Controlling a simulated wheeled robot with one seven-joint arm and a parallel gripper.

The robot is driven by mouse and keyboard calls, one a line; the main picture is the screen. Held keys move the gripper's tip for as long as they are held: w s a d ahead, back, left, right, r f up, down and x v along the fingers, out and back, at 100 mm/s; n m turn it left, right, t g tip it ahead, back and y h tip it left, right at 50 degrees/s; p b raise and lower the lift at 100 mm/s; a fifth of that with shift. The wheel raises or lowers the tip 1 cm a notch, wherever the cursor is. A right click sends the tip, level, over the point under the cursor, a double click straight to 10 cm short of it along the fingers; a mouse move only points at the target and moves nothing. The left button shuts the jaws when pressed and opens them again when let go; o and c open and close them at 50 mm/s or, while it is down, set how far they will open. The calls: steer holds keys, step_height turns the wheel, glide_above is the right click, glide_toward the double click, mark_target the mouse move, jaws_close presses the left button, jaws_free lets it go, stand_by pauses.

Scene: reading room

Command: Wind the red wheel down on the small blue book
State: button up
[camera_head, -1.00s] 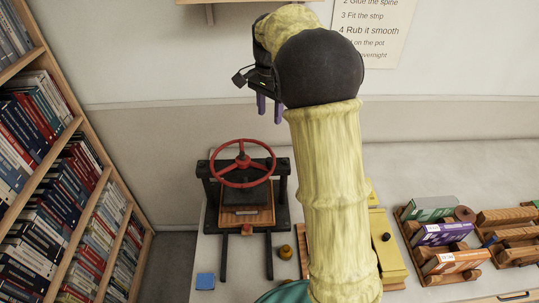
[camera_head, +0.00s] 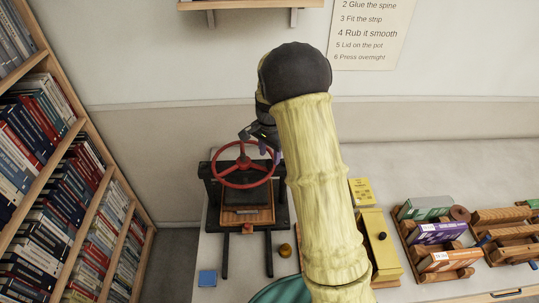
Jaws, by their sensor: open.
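The red wheel (camera_head: 243,161) sits on top of a black press (camera_head: 282,216) on the table, with its whole rim nearly in view. Under it are a dark plate and a wooden board (camera_head: 263,217); a book between them cannot be made out clearly. A small flat blue item (camera_head: 207,278) lies at the table's front left, apart from the press; I cannot tell whether it is a book.
A bookshelf (camera_head: 85,215) stands at the left. Right of my arm are a yellow box (camera_head: 377,240) and wooden racks holding green, purple and orange boxes (camera_head: 449,260). A small brass-coloured knob (camera_head: 285,250) is right of the press. A shelf (camera_head: 250,4) hangs above.

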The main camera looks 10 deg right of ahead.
steer(key=shift+f, duration=1.25)
jaws_close()
